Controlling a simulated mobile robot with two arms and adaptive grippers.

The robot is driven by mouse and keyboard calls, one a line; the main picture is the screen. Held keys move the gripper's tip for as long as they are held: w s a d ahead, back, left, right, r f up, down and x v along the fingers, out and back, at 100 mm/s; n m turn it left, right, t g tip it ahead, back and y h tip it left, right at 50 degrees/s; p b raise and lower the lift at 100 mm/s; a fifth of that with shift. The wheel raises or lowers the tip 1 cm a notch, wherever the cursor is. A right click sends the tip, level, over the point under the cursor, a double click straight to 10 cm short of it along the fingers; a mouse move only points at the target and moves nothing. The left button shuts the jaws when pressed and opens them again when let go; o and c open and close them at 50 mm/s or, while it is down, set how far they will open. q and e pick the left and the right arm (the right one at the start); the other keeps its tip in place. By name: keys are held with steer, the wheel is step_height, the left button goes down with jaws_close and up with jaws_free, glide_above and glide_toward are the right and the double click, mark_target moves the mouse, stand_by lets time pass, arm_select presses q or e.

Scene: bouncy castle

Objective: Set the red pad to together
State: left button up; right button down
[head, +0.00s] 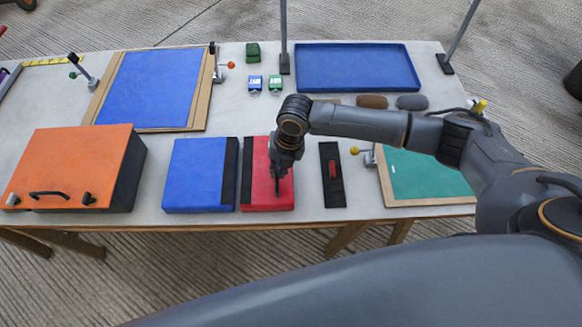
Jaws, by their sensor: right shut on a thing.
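The red pad (259,193) lies flat on the table near its front edge, with a black strip along its left side. The blue pad (194,172) lies just left of it, with a black strip along its right side. The two black strips face each other across a very narrow gap; I cannot tell whether they touch. My right gripper (279,182) points down at the red pad's right half and is shut on it; the fingertips are small and the exact grip is hard to see. My left gripper is not in view.
An orange-topped box (70,160) stands at the left. A black strip with a red piece (332,176) lies right of the red pad. A green board (425,176), a blue tray (357,68) and a blue board (150,87) lie around. Bare table shows behind the pads.

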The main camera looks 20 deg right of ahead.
steer(key=shift+w+a, duration=0.25)
steer(key=shift+a, duration=0.7)
steer(key=shift+d, duration=0.1)
steer(key=c, duration=1.7)
jaws_free()
steer(key=shift+o, duration=1.4)
steer(key=shift+a, duration=0.2)
steer(key=shift+w, duration=0.1)
steer(key=shift+d, duration=0.1)
steer(key=shift+r, duration=0.15)
step_height(320, 180, up, 12)
steer(key=d, duration=0.2)
steer(key=shift+s+f, duration=0.25)
steer(key=shift+s, duration=0.1)
